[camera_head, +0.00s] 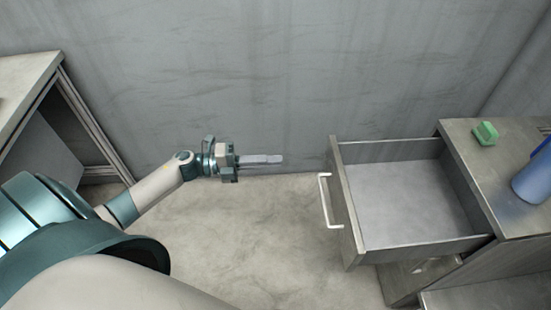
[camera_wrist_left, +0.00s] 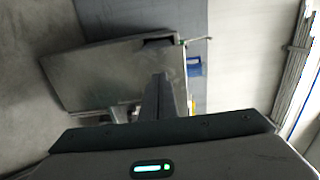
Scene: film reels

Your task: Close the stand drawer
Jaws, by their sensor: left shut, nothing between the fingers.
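The stand drawer (camera_head: 410,205) is pulled out to the left from the metal stand (camera_head: 505,170), and it looks empty. Its front panel carries a white bar handle (camera_head: 325,201) on the left side. My left gripper (camera_head: 278,158) is shut and empty, pointing right. It is left of the drawer front and apart from it, towards the back wall. In the left wrist view its closed fingers (camera_wrist_left: 161,95) point towards a grey panel (camera_wrist_left: 100,75), probably part of the drawer or stand. My right gripper is not in view.
A green block (camera_head: 485,133) and a blue cylindrical object (camera_head: 534,178) sit on the stand top. A table (camera_head: 30,85) stands at the far left. The floor (camera_head: 275,235) between my left arm and the drawer is clear. A grey wall (camera_head: 250,80) runs behind.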

